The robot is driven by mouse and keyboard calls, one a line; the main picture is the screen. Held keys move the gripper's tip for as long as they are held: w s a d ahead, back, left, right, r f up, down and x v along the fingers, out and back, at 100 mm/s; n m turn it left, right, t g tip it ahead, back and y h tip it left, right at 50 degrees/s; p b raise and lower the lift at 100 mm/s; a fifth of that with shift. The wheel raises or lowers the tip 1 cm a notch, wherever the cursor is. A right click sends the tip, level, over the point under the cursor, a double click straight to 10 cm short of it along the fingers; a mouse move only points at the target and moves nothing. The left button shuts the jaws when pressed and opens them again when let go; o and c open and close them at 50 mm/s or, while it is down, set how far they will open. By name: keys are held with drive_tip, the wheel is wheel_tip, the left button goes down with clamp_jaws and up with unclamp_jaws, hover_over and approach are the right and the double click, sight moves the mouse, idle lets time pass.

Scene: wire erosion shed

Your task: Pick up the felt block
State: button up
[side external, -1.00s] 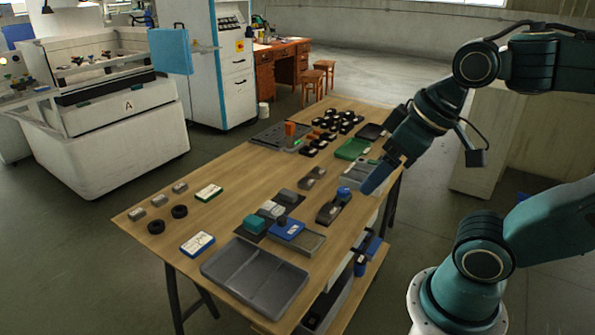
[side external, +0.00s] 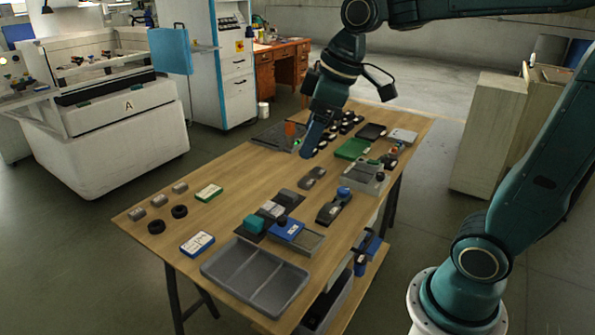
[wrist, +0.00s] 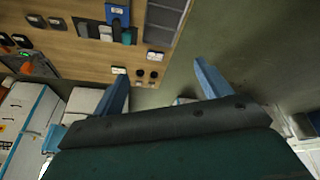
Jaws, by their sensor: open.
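No block is plainly marked as felt, so I cannot tell which one it is. On the table, a teal block (side external: 254,224), pale grey blocks (side external: 270,210) and a darker grey block (side external: 290,196) sit close together on a dark mat. The teal block also shows near the top of the wrist view (wrist: 127,37). My gripper (side external: 308,152) is above the far part of the table, beyond these blocks. Its blue fingers stand apart in the wrist view (wrist: 162,82), with nothing between them.
A blue-topped piece (side external: 286,229) lies beside the teal block. A grey compartment tray (side external: 255,275) is at the near edge. Several black parts (side external: 350,122) and a green tray (side external: 353,149) are at the far end. Bare wood (side external: 215,168) lies along the left.

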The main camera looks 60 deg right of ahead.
drive_tip(key=w+d+f+n+g, duration=0.1)
drive_tip(key=w+d+f+n, duration=0.15)
drive_tip(key=w, duration=0.65)
drive_tip(key=n+g+y, duration=0.2)
drive_tip(key=n, duration=0.5)
hover_over(253, 219)
drive_tip(key=s, duration=0.3)
wheel_tip(253, 219, down, 12)
drive_tip(key=w+d+f+n, duration=0.1)
drive_tip(key=d+f, duration=0.1)
drive_tip(key=f, duration=0.3)
drive_tip(key=w+d+f+n+y, duration=0.1)
drive_tip(key=w+d+f+n, duration=0.1)
drive_tip(key=f, duration=0.3)
drive_tip(key=shift+d+f+g, duration=0.35)
drive_tip(key=shift+d+g, duration=0.05)
drive_tip(key=shift+d, duration=0.15)
drive_tip(key=shift+f, duration=0.1)
drive_tip(key=shift+x, duration=4.2)
drive_tip(key=shift+a, duration=0.2)
